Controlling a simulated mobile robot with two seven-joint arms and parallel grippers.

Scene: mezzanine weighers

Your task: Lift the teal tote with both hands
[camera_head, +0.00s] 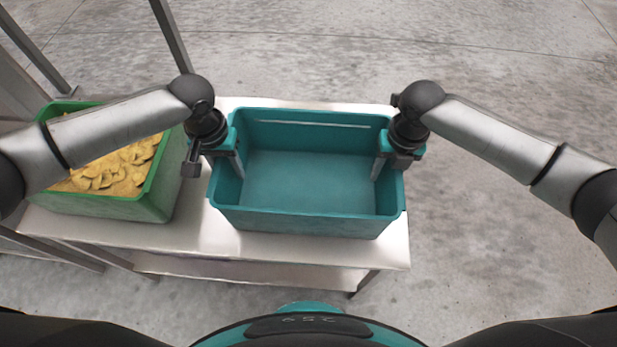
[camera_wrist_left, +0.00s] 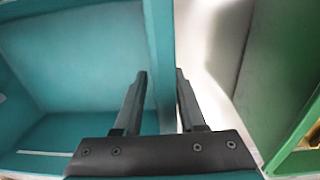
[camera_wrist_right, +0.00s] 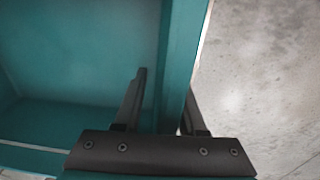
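The teal tote (camera_head: 308,222) is empty and stands upright on a pale metal bench. My left gripper (camera_head: 232,168) is at its left end wall and my right gripper (camera_head: 384,168) is at its right end wall. In the left wrist view, the fingers (camera_wrist_left: 160,75) straddle the wall, one inside the tote and one outside. In the right wrist view, the fingers (camera_wrist_right: 164,82) straddle the other wall the same way, the outer one partly hidden by the rim. Both grippers look open, with some room between fingers and wall.
A green tote (camera_head: 160,190) holding yellow chip-like pieces stands close left of the teal tote; its wall also shows in the left wrist view (camera_wrist_left: 275,90). The bench (camera_head: 300,245) has a lower shelf and metal posts at left. Grey floor (camera_head: 500,230) on the right is clear.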

